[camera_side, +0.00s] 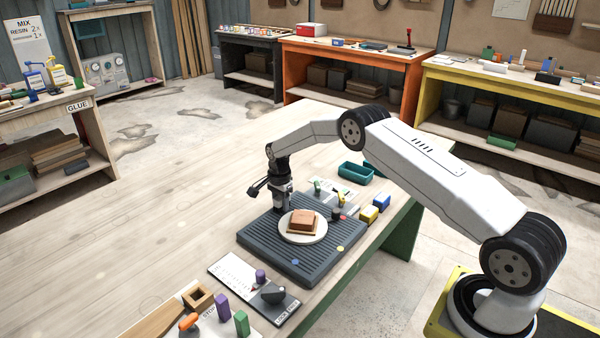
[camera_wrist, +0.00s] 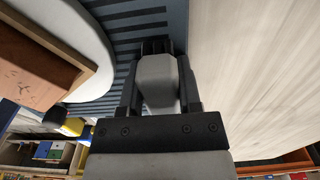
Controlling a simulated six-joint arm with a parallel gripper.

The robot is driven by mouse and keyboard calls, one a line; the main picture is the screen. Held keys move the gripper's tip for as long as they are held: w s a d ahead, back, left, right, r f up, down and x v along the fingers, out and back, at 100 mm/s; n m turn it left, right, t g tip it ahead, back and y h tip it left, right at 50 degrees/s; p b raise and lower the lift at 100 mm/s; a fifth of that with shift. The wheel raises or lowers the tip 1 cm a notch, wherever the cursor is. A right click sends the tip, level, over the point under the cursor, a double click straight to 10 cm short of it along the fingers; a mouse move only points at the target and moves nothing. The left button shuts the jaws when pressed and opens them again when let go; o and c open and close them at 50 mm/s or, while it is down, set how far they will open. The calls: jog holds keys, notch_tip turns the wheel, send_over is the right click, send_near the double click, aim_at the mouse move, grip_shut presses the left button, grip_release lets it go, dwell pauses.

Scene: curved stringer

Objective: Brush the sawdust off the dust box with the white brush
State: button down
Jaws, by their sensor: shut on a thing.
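The reddish-brown dust box (camera_side: 303,222) sits on a round white disc (camera_side: 303,238) on a dark grey ribbed mat. In the wrist view, the box (camera_wrist: 35,70) and the disc's rim (camera_wrist: 103,58) are at the left. Any sawdust is too small to make out. My gripper (camera_side: 283,207) is low over the mat's back edge, just behind and left of the disc. In the wrist view, my gripper (camera_wrist: 158,50) is shut on a pale block with dark ends, which looks like the white brush (camera_wrist: 157,80). Its bristles are not clear.
The ribbed mat (camera_side: 262,232) has coloured dots at its right side. A white panel with a dark lever (camera_side: 272,293) and coloured pegs is in front. The table's left is clear.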

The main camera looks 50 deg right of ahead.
aim_at(294, 199)
jog(key=shift+a+f, duration=0.1)
jog(key=shift+a, duration=0.9)
jog(key=shift+d, duration=3.9)
jog(key=shift+a, duration=3.95)
jog(key=shift+r, duration=4.2)
jog(key=shift+a, duration=0.1)
